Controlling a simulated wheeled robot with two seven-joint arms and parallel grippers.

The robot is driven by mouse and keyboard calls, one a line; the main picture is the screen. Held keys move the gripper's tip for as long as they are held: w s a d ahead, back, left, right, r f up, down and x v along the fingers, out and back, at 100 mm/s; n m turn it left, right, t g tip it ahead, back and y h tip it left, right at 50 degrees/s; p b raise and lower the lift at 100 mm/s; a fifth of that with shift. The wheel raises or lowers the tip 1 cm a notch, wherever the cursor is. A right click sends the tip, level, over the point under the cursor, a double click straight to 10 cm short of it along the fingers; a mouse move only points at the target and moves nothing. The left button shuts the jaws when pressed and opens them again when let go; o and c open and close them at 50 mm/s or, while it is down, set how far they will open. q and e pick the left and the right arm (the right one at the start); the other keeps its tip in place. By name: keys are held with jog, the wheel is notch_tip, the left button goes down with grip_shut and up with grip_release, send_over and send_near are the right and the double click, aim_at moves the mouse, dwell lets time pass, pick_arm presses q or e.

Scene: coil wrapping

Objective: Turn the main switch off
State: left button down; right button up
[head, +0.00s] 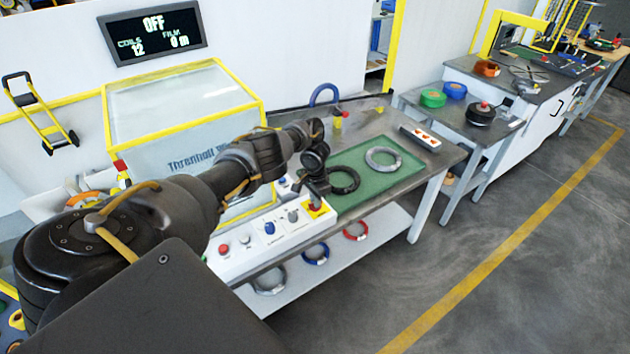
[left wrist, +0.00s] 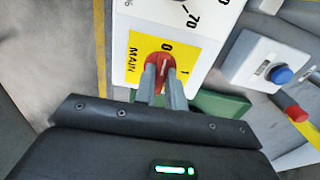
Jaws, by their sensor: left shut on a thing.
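The main switch is a red knob (left wrist: 158,58) on a yellow plate (left wrist: 138,50) marked MAIN, 0 and 1. The knob's pale line looks turned toward the 0. My left gripper (left wrist: 163,78) is shut on this knob, one finger on each side of it. In the head view the left gripper (head: 316,190) reaches down to the yellow switch plate (head: 320,211) at the right end of the control panel. The arm and fingers hide most of the knob there. The wall display (head: 153,33) reads OFF, coils 12, film 0 m. My right gripper is not in view.
The control panel (head: 240,262) also carries a red button (head: 224,250) and several knobs left of the switch. A green mat (head: 376,191) with coils lies behind it. The floor at right is clear.

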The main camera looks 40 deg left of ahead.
pick_arm(q)
jog(key=c, duration=1.5)
grip_release()
jog(key=shift+o, duration=0.2)
notch_tip(320, 180, up, 11)
jog(key=p, duration=0.3)
jog(key=shift+p, duration=0.4)
jog(key=shift+f, duration=0.15)
